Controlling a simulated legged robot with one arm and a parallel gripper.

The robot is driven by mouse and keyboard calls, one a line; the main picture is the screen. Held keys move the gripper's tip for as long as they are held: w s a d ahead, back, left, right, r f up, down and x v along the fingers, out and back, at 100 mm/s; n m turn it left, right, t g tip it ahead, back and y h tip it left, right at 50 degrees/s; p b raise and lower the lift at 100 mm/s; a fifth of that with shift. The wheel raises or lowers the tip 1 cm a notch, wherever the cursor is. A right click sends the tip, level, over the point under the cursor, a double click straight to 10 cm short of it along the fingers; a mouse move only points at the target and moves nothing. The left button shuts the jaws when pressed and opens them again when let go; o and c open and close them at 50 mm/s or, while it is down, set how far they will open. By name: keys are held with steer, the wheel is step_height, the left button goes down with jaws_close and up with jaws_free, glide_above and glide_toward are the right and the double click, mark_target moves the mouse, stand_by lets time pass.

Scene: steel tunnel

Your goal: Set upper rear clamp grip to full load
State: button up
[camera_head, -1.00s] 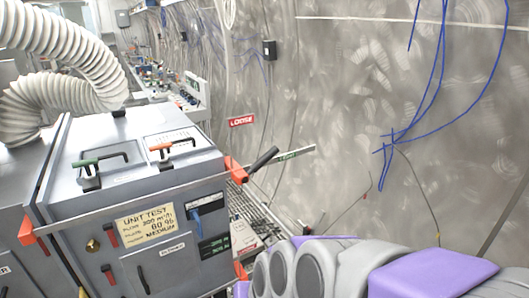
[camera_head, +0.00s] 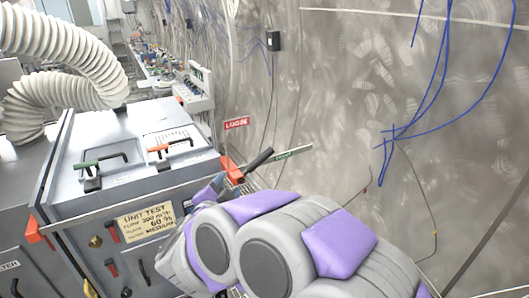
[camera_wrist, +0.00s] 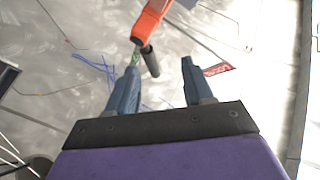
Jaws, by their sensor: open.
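The upper rear clamp is an orange bracket (camera_head: 232,170) at the grey box's far right upper corner. Its black grip (camera_head: 259,159) points up and right, away from the box. In the wrist view the orange clamp (camera_wrist: 152,18) is at top centre, with the black grip (camera_wrist: 150,62) below it. My gripper (camera_wrist: 160,66) is open and empty. The black grip shows between its fingertips, closer to the left one; I cannot tell the depth gap. In the head view my gripper is partly hidden beside the box, below the clamp.
A red "LOOSE" sign (camera_head: 236,124) and a green-marked strip (camera_head: 293,152) lie near the grip. A white corrugated hose (camera_head: 75,50) arches behind. Blue wires hang along the wall.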

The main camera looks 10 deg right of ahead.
mark_target(262, 159)
steer(key=w+d+h, duration=0.1)
steer(key=w+d, duration=0.3)
steer(key=w+d+m+h, duration=0.1)
steer(key=w+d, duration=0.3)
steer(key=w+d+m+h, duration=0.1)
steer(key=w+d+h, duration=0.1)
steer(key=w+d, duration=0.2)
steer(key=shift+d+r+g, duration=0.25)
steer(key=shift+d+g, duration=0.05)
stand_by(0.3)
jaws_close()
stand_by(0.5)
